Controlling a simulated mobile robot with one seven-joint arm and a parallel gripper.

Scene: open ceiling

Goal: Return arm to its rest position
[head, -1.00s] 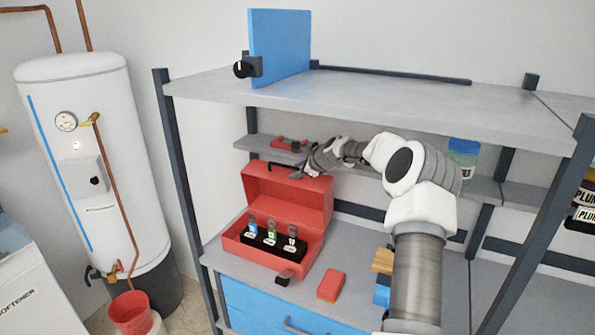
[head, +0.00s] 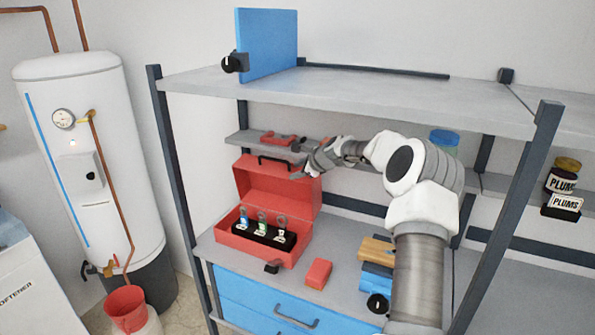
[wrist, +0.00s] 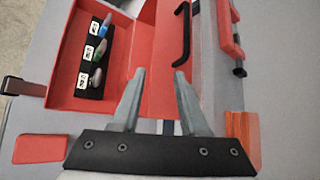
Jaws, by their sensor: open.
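My arm reaches into the shelf from the right in the head view. My gripper (head: 298,172) is in front of the raised lid of the red toolbox (head: 288,257). In the wrist view my gripper (wrist: 160,74) is open, with its two grey fingers apart and nothing between them. The open toolbox (wrist: 62,85) shows there with its black handle (wrist: 182,38) near the fingertips. I cannot tell whether a finger touches the lid.
Several keys on tags stand in a black holder (head: 265,238) inside the toolbox. A red block (head: 318,273) and a blue-and-wood item (head: 376,270) lie on the worktop. The upper shelf (head: 350,92) spans above my arm. A plum jar (head: 562,178) stands at the right.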

